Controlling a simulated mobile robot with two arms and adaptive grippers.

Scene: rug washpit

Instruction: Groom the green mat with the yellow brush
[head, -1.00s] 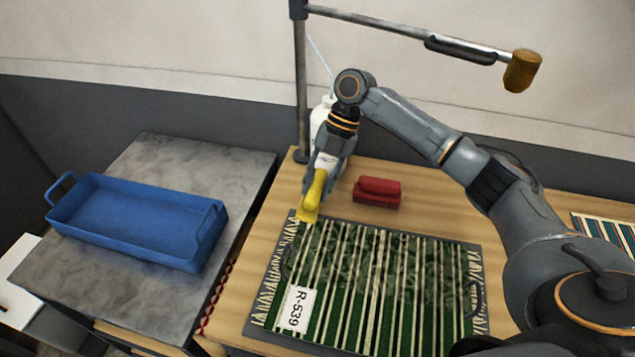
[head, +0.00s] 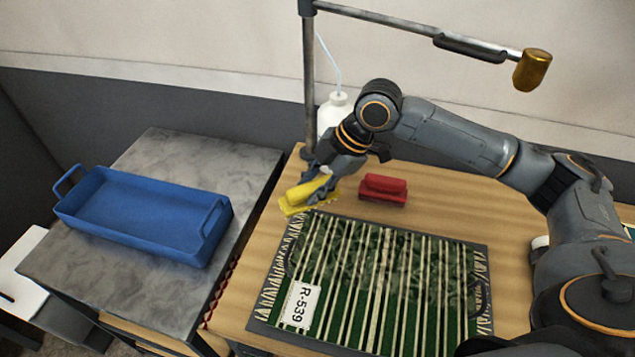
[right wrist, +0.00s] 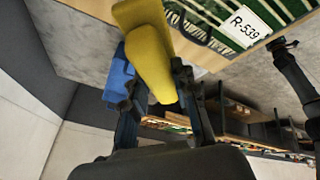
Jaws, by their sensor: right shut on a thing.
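The green mat (head: 372,290) with cream stripes lies on a dark tray on the wooden table. Its tag R-539 (head: 301,306) is at the lower left, and dark smudges show over its upper and middle part. My right gripper (head: 318,186) is shut on the yellow brush (head: 303,196), just beyond the mat's upper left corner. The brush is tilted; whether it touches the table or tray is hard to tell. In the right wrist view the brush (right wrist: 150,50) sits between the fingers, with the mat (right wrist: 292,12) beyond it.
A red brush (head: 383,188) lies on the table behind the mat. A white bottle (head: 334,112) stands by the metal post (head: 308,80), whose bar carries a brass-coloured head (head: 531,70). A blue tray (head: 140,212) rests on the grey counter (head: 75,270) at left.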

